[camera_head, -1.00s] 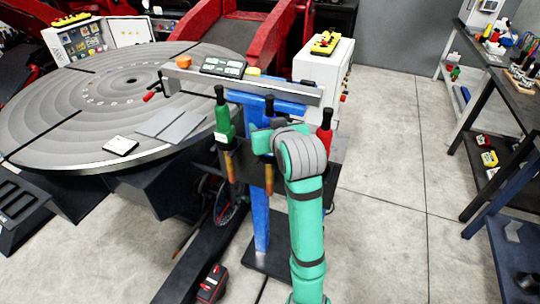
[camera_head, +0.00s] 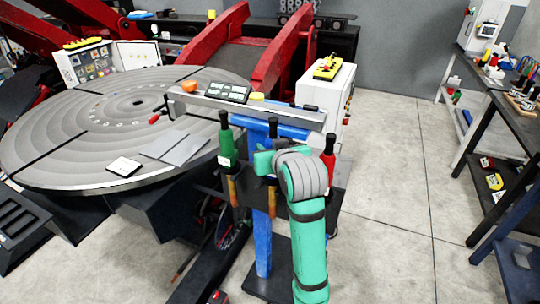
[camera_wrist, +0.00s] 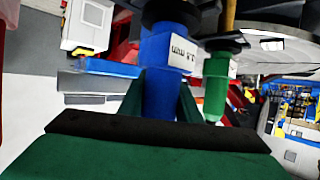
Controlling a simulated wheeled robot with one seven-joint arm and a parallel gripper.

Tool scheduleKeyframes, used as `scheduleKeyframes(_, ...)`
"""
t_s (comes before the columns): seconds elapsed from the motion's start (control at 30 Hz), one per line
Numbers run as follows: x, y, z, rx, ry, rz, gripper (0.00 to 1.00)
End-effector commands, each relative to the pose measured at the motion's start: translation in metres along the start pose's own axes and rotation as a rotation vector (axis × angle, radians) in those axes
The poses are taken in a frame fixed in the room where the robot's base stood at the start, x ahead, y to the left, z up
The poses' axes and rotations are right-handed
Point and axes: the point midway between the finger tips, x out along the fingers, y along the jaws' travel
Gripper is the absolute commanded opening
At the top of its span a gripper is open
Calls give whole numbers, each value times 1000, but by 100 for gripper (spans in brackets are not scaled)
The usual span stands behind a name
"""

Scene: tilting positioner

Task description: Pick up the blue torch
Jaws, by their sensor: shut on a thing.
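The blue torch (camera_wrist: 168,62) with a white label stands between the two green fingers of my gripper (camera_wrist: 161,98) in the wrist view. The fingers are shut on its body from both sides. In the head view my gripper (camera_head: 264,162) hides most of the torch; its black top (camera_head: 273,127) shows above.
The rack is on a blue post (camera_head: 262,240) under a grey crossbar (camera_head: 245,105). A large round grey table (camera_head: 60,120) lies left. A white cabinet (camera_head: 325,95) stands behind. The floor to the right is clear up to the workbench (camera_head: 500,110).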

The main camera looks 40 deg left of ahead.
Motion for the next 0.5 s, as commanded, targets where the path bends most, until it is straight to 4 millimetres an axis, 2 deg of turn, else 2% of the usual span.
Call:
scheduleKeyframes(0.23,-16,0,-39,-5,9,1,8)
scheduleKeyframes(0.5,-40,2,-94,-3,9,4,8)
